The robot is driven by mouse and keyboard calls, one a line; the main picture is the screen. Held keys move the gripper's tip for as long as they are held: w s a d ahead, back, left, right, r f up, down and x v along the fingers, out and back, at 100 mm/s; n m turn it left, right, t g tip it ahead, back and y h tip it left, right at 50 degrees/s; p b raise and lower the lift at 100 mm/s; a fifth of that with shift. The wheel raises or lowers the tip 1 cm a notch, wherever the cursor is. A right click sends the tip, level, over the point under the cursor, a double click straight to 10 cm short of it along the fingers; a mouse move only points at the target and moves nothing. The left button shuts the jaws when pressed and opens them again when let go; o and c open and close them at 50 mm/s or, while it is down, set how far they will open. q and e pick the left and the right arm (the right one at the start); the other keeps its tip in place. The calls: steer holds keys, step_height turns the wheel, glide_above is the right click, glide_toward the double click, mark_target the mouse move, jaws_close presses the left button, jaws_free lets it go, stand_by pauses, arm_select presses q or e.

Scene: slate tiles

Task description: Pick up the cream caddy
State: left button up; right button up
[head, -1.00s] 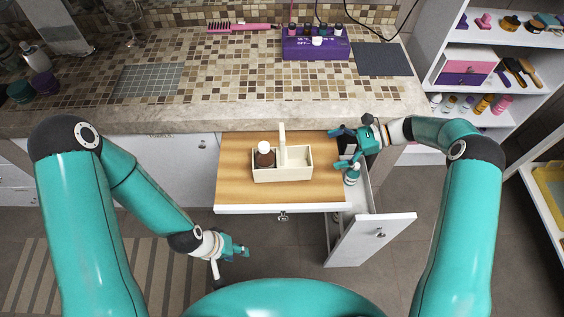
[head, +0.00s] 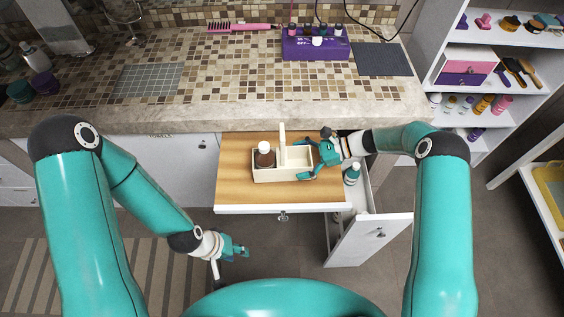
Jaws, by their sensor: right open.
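The cream caddy (head: 283,175) stands upright on a wooden pull-out board (head: 237,189) below the counter. It has a tall upright handle, and a brown bottle with a white cap (head: 265,155) sits in its left part. My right gripper (head: 304,160) is open at the caddy's right end, with its fingers pointing left; I cannot tell whether they touch the caddy. It partly hides that end. My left gripper (head: 243,252) hangs low at the left, away from the caddy and the board; its fingers are too small to read.
An open drawer (head: 366,198) right of the board holds a teal bottle with a white top (head: 352,174). A purple box with bottles (head: 315,45) and a dark mat (head: 381,59) lie on the tiled counter. Shelves (head: 490,90) stand at the right. The board is clear left of the caddy.

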steer(key=shift+a+f, duration=0.15)
steer(key=shift+a, duration=0.15)
steer(key=c, duration=1.1)
step_height(320, 180, up, 10)
steer(key=shift+r, duration=0.1)
steer(key=shift+d, duration=0.2)
steer(key=shift+d, duration=0.25)
steer(key=shift+f, duration=0.2)
stand_by(0.5)
steer(key=shift+f, duration=3.1)
